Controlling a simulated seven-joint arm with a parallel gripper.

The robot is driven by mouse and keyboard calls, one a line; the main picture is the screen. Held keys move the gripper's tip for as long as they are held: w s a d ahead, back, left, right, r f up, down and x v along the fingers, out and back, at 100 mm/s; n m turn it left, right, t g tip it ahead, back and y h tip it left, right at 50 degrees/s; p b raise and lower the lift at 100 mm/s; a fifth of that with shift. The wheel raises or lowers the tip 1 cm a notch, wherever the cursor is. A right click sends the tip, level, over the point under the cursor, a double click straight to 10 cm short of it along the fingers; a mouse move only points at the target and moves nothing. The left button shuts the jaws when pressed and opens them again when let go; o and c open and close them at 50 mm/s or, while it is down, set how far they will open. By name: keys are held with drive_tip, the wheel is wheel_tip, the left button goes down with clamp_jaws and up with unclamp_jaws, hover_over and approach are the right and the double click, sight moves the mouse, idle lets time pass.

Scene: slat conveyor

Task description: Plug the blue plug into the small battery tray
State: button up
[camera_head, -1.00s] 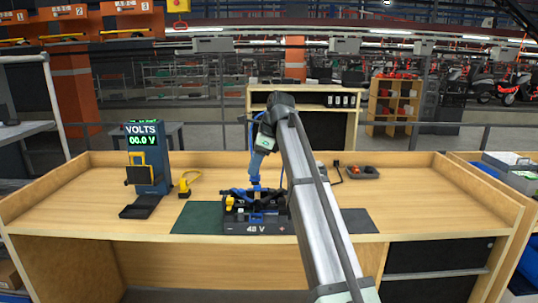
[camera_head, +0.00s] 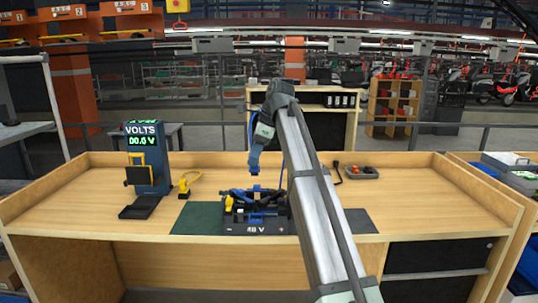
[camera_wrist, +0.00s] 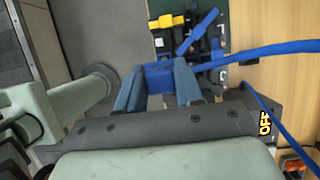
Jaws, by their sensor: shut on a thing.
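My gripper (camera_head: 254,168) is above the small battery tray (camera_head: 275,229), with a visible gap between them. In the wrist view its two blue fingers (camera_wrist: 158,85) are shut on the blue plug (camera_wrist: 159,76). A blue cable (camera_wrist: 265,52) runs from beside the plug to the right. The tray is dark, marked 48 V, and holds black, blue and yellow parts; some of these also show at the top of the wrist view. The plug's contact end is hidden from me.
A meter (camera_head: 147,160) reading 00.0 V stands at the left with a black tray (camera_head: 139,207) before it. A yellow connector (camera_head: 185,186) lies on the bench. A grey dish (camera_head: 361,173) with red items sits at the back right. The bench's right side is clear.

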drive_tip(key=w+d, duration=0.3)
drive_tip(key=w, duration=2.1)
drive_tip(key=shift+w, duration=0.25)
idle(0.4)
drive_tip(key=shift+f, duration=0.1)
drive_tip(key=shift+f, duration=8.95)
drive_tip(key=shift+f, duration=1.1)
drive_tip(key=o, duration=1.1)
